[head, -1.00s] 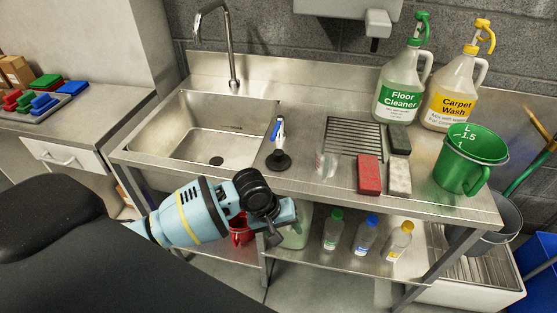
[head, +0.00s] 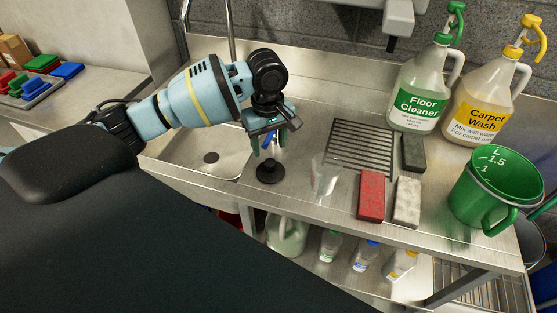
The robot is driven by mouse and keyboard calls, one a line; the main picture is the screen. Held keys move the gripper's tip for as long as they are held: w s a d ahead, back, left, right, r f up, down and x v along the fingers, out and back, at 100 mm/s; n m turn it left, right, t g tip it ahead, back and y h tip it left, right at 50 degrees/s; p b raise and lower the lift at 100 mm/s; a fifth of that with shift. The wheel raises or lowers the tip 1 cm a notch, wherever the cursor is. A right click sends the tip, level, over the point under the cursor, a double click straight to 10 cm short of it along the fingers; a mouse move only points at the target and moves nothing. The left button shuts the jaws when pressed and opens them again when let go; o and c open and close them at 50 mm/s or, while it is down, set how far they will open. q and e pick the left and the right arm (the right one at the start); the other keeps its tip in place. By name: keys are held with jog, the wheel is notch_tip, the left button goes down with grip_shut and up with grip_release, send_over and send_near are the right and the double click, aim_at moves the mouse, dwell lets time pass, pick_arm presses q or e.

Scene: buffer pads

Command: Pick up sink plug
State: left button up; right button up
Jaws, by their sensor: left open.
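The black sink plug (head: 270,173), a round disc with a raised knob, sits on the steel counter just right of the sink basin (head: 190,168). My left gripper (head: 268,148) points down just above and behind the plug in the picture. Its two fingers are apart, with nothing seen held between them. A blue and white item (head: 268,139) shows between the fingers, mostly hidden by the gripper. I cannot tell whether the fingertips touch the plug. My right gripper is not in view.
A clear cup (head: 325,174) stands right of the plug. Beyond it are a red block (head: 371,196), a pale block (head: 407,201) and a dark block (head: 413,153). A ribbed drain area (head: 361,147), two jugs and a green bucket (head: 493,188) lie further right.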

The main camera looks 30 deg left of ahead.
aim_at(270, 162)
pick_arm(q)
jog(key=shift+s+f, duration=0.1)
jog(key=shift+s, duration=0.15)
jog(key=shift+s+f, duration=0.15)
jog(key=shift+f, duration=1)
jog(key=shift+w+f, duration=0.2)
jog(key=f, duration=0.2)
jog(key=f+b, duration=0.1)
jog(key=f, duration=0.1)
jog(key=shift+w+f, duration=0.2)
jog(key=shift+f, duration=0.2)
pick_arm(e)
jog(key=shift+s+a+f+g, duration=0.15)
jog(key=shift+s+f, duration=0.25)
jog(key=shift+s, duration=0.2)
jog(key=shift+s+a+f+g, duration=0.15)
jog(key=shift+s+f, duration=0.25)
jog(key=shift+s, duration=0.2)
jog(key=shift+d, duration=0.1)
pick_arm(q)
jog(key=c, duration=1)
jog(key=shift+c, duration=0.2)
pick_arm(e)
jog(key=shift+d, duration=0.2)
